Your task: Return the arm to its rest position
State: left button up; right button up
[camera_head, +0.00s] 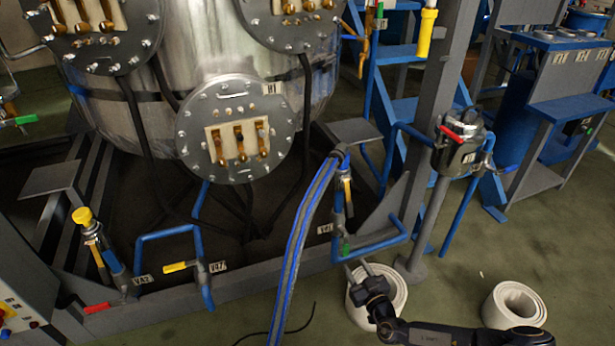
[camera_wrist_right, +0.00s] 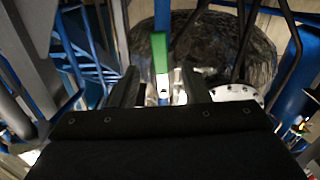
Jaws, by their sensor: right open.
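My right arm (camera_head: 470,333) comes in from the lower right and reaches left, low over the floor. Its gripper (camera_head: 359,269) is open, with two dark fingers pointing up and away, just below a small green valve handle (camera_head: 346,246) on a blue pipe. In the right wrist view, the open fingers of the gripper (camera_wrist_right: 162,88) stand apart. The green handle (camera_wrist_right: 159,52) appears in the gap between them; I cannot tell whether they touch it. My left gripper is not in view.
A steel vessel (camera_head: 200,75) stands in a grey frame at the left. Blue pipes (camera_head: 375,246) and a blue-grey hose (camera_head: 300,235) are near the gripper. Open floor (camera_head: 560,245) shows right.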

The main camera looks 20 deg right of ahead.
jog(key=a+r+n+g+y, duration=0.2)
jog(key=a+r+n+y, duration=0.3)
jog(key=n, duration=0.4)
jog(key=a+r+n+g+y, duration=0.1)
jog(key=a+r+n+y, duration=0.2)
jog(key=r+n+y, duration=0.35)
jog(key=s+a+r+n+g, duration=0.4)
jog(key=s+r+n+g, duration=0.15)
jog(key=n, duration=0.65)
jog(key=s+a+r+n+g, duration=0.4)
jog(key=r+n, duration=0.2)
jog(key=n, duration=0.6)
jog(key=s+d+r+n+h, duration=0.2)
jog(key=s+r+n+h, duration=0.25)
jog(key=s+n, duration=0.75)
jog(key=s+d+r+n+h, duration=0.2)
jog(key=s+r+n+h, duration=0.4)
jog(key=n, duration=1.1)
notch_tip(320, 180, up, 32)
jog(key=s+y+p, duration=0.1)
jog(key=p, duration=3.1)
jog(key=shift+s+d+f+y+p, duration=0.15)
jog(key=shift+s+d+y+p, duration=0.05)
jog(key=shift+d+y+p, duration=0.15)
jog(key=shift+c, duration=0.6)
